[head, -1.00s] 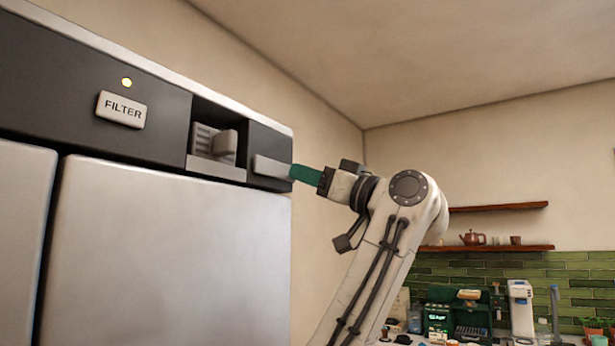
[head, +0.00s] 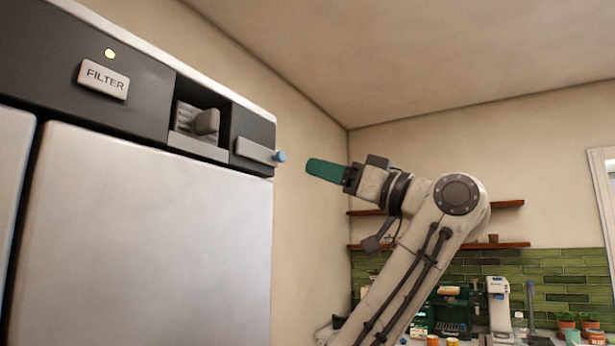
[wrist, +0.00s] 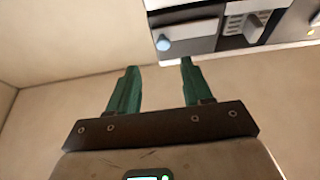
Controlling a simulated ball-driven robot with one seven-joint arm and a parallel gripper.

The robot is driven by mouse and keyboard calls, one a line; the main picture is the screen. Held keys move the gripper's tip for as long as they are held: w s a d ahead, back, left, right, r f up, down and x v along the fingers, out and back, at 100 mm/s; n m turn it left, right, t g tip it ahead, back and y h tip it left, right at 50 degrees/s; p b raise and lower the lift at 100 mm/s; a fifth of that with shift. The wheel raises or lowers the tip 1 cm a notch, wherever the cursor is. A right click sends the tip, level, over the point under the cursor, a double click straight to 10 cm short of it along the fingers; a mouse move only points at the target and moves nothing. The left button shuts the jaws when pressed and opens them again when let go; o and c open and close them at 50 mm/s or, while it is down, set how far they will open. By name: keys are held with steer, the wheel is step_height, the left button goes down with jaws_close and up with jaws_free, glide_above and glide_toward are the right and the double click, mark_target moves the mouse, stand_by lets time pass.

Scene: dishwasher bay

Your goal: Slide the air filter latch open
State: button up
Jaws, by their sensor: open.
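The air filter latch looks to be the light grey bar (head: 254,151) on the dark top panel of the steel appliance, with a blue round knob (head: 280,157) at its right end. In the wrist view the bar (wrist: 190,35) and the blue knob (wrist: 163,45) show beyond the fingertips, upper right of centre. My gripper (head: 310,168) has green fingers and stands to the right of the knob, apart from it. In the wrist view my gripper (wrist: 159,67) is open, with nothing between its fingers.
Left of the bar is a recess with a grey vent and tab (head: 206,122). A FILTER label (head: 104,78) and a small lit lamp (head: 110,54) sit further left. Shelves (head: 440,246) and a counter with machines are far behind. Free air surrounds my gripper.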

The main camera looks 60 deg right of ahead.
steer(key=shift+v, duration=1.2)
steer(key=shift+f, duration=0.1)
